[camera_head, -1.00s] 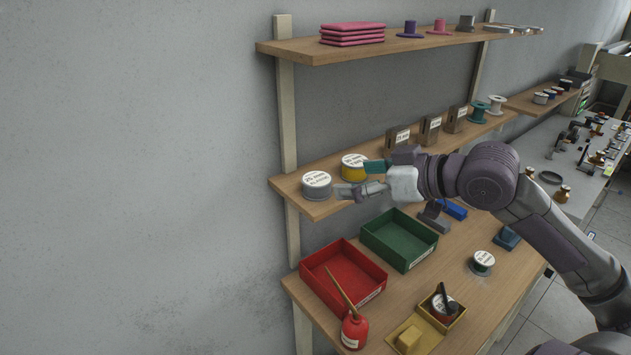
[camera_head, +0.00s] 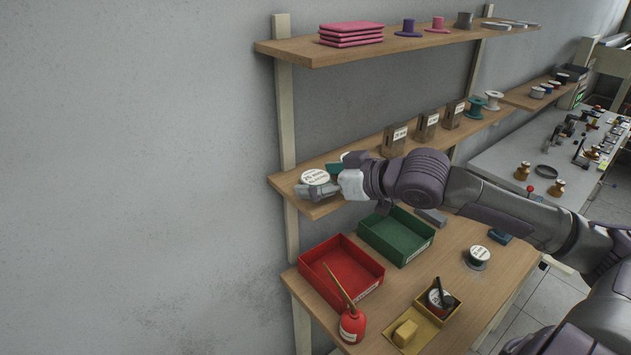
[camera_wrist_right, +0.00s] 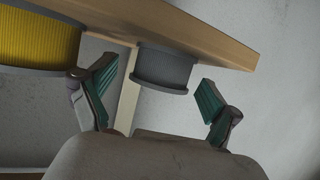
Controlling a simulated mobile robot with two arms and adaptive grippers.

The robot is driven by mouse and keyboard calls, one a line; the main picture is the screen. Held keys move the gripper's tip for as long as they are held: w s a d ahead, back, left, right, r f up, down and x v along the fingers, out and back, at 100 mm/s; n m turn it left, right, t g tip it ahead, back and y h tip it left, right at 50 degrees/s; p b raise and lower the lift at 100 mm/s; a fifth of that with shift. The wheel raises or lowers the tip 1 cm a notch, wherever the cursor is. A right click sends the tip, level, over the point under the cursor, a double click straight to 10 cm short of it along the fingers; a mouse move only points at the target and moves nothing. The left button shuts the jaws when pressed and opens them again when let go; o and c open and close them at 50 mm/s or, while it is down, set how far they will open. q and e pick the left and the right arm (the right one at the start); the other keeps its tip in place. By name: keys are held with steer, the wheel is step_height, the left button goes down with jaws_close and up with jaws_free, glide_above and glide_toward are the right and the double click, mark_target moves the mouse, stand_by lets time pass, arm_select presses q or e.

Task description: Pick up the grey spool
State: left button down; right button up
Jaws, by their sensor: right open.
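The grey spool (camera_head: 315,177), with a white label on top, stands upright at the near left end of the middle shelf (camera_head: 298,204). In the right wrist view the grey spool (camera_wrist_right: 163,70) appears between and slightly beyond the two fingertips. My right gripper (camera_head: 321,179) is open at the spool, one finger along its front side and the teal-padded other finger behind it on the right. The front finger hides the spool's lower part. In the wrist view my right gripper (camera_wrist_right: 153,86) shows a gap on either side of the spool. My left gripper is out of view.
A yellow spool (camera_wrist_right: 38,42) stands close beside one finger; the gripper mostly hides it in the head view. Several grey-brown blocks (camera_head: 394,143) stand farther along the shelf. Red (camera_head: 341,272) and green (camera_head: 397,236) bins sit below. The upper shelf (camera_head: 300,53) is overhead.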

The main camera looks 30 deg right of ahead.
steer(key=shift+c, duration=0.3)
steer(key=c, duration=1.3)
